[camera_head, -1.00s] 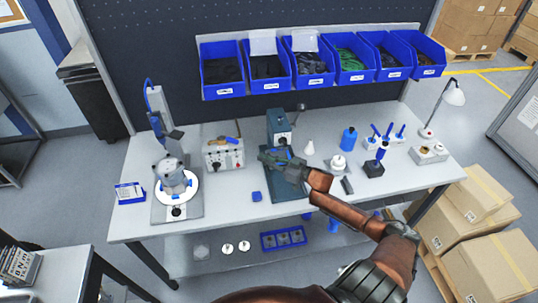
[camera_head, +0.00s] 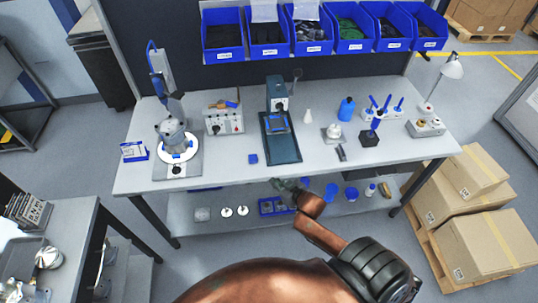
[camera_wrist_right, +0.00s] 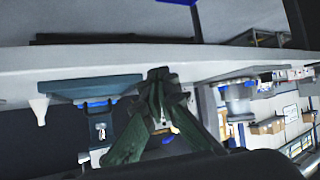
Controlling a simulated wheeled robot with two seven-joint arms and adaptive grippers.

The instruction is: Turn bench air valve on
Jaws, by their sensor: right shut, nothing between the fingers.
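A grey panel box (camera_head: 224,121) stands on the bench left of centre in the head view. A brown lever-like part with a blue end (camera_head: 223,104) lies across its top; it may be the air valve, but its position is too small to read. My right gripper (camera_head: 283,184) is shut and empty at the bench's front edge, right of and nearer than the box, apart from it. In the right wrist view its dark green fingers (camera_wrist_right: 160,76) meet at the tips with nothing between them. My left gripper is not in view.
The bench top (camera_head: 225,165) is clear before the box, except a small blue block (camera_head: 253,159). A gauge stand (camera_head: 175,145) stands left, a dark green press (camera_head: 280,140) right. Blue bins (camera_head: 290,35) hang behind. A lower shelf (camera_head: 350,208) holds a blue tray (camera_head: 275,206).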

